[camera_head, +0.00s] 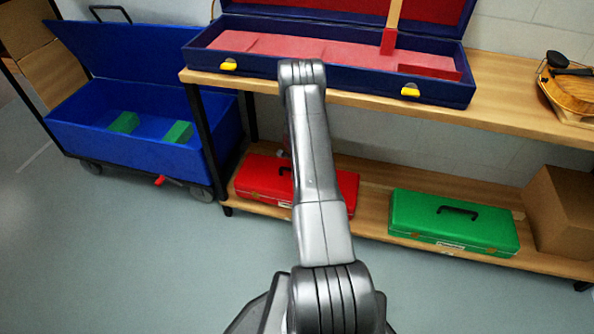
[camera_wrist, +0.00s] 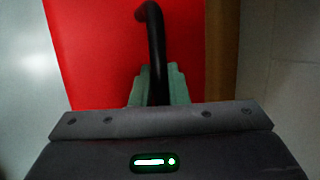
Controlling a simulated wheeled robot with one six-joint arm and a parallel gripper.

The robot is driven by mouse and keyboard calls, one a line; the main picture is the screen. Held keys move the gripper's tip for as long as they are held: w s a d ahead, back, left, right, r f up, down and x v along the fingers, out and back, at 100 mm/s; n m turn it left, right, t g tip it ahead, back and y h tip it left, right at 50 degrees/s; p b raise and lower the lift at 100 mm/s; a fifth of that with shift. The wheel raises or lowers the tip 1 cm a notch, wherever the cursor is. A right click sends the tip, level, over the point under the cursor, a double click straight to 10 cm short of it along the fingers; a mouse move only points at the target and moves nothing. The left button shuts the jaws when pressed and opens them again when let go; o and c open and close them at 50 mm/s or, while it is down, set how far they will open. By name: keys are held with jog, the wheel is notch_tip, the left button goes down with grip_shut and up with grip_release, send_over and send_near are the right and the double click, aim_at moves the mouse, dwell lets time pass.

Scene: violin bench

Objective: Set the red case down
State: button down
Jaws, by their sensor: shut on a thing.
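The red case (camera_head: 263,181) lies flat on the lower wooden shelf in the head view, left of the green case, partly hidden behind my arm. In the wrist view, the red case (camera_wrist: 95,55) fills the middle of the picture. Its black handle (camera_wrist: 153,30) runs down between the greenish fingers of my gripper (camera_wrist: 158,88). My gripper is shut on the handle. In the head view the gripper is hidden behind my own arm. I cannot tell whether the case's underside fully touches the shelf.
A green case (camera_head: 450,222) and a cardboard box (camera_head: 562,212) stand to the right on the lower shelf (camera_head: 375,180). An open blue violin case (camera_head: 330,83) and a violin (camera_head: 572,92) are on the upper bench. A blue wheeled bin (camera_head: 90,135) with green blocks stands left.

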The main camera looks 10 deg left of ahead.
jog(key=shift+f+b, duration=0.65)
jog(key=shift+f, duration=1.35)
jog(key=c, duration=1.4)
grip_release()
jog(key=p+v, duration=0.1)
jog(key=v, duration=1.1)
